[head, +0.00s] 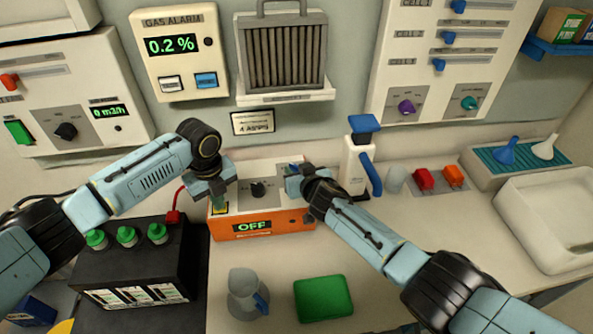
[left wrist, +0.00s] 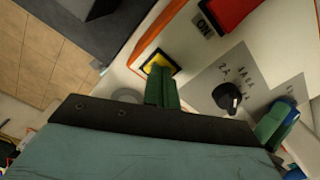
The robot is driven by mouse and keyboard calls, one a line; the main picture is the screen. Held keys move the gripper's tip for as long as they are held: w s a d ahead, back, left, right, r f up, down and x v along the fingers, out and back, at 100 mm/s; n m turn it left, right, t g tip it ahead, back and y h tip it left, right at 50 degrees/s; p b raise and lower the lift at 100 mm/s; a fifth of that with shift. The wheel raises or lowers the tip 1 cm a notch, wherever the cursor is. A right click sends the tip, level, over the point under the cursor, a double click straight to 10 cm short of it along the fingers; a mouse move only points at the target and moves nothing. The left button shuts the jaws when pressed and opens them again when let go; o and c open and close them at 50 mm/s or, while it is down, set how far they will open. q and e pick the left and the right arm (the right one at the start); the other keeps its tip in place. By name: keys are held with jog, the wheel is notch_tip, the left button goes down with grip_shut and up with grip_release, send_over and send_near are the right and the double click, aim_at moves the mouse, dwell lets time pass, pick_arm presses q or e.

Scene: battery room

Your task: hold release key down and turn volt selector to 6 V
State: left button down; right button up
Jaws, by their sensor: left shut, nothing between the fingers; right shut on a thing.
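The orange charger (head: 262,228) stands on the bench, its front display reading OFF. My left gripper (head: 219,204) is shut and empty, its green fingertips (left wrist: 162,88) at the yellow release key (head: 221,210) on the left of the sloping panel. They cover part of the key, which also shows in the left wrist view (left wrist: 162,62); how far down it is cannot be told. My right gripper (head: 291,181) is shut on the volt selector at the panel's right; fingers hide the selector and its setting. The right fingers also show in the left wrist view (left wrist: 274,122).
A black knob (head: 258,188) with ampere marks sits between the grippers. A black battery (head: 135,262) with green caps stands left. A white bottle with blue handle (head: 357,165) stands close right.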

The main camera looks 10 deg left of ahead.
jog(key=shift+f, duration=0.15)
jog(key=o, duration=1)
jog(key=shift+c, duration=0.2)
jog(key=shift+d, duration=0.1)
jog(key=shift+s+d+r, duration=0.25)
jog(key=shift+r, duration=0.05)
jog(key=shift+v, duration=1.05)
jog(key=v, duration=0.7)
jog(key=shift+s+r, duration=0.1)
jog(key=shift+s, duration=0.35)
jog(key=shift+s+d+r, duration=0.3)
jog(key=shift+s, duration=0.25)
